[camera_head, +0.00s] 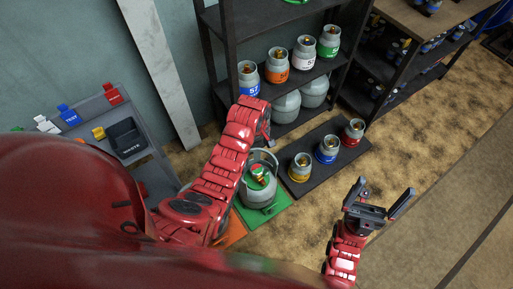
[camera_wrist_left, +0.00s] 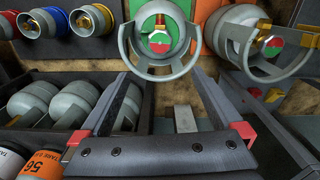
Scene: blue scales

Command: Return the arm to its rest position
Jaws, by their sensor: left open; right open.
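My left arm (camera_head: 226,165) is red and reaches up from the lower left in the head view. Its gripper (camera_head: 268,132) is partly hidden by the arm there. In the left wrist view the left gripper (camera_wrist_left: 166,78) has its two dark fingers spread, with nothing between them. A grey gas cylinder (camera_head: 262,197) with a red and green top stands on a green mat (camera_head: 272,214) beside the left arm; in the left wrist view its collar (camera_wrist_left: 160,66) is beyond the fingers. My right gripper (camera_head: 386,190) is open and empty above the floor at the right.
A dark shelf (camera_head: 285,86) with several labelled cylinders stands behind the left gripper. A low black platform (camera_head: 325,168) carries three small cylinders. A grey station with a black waste bin (camera_head: 127,138) is at the left. The floor at the right (camera_head: 430,150) is clear.

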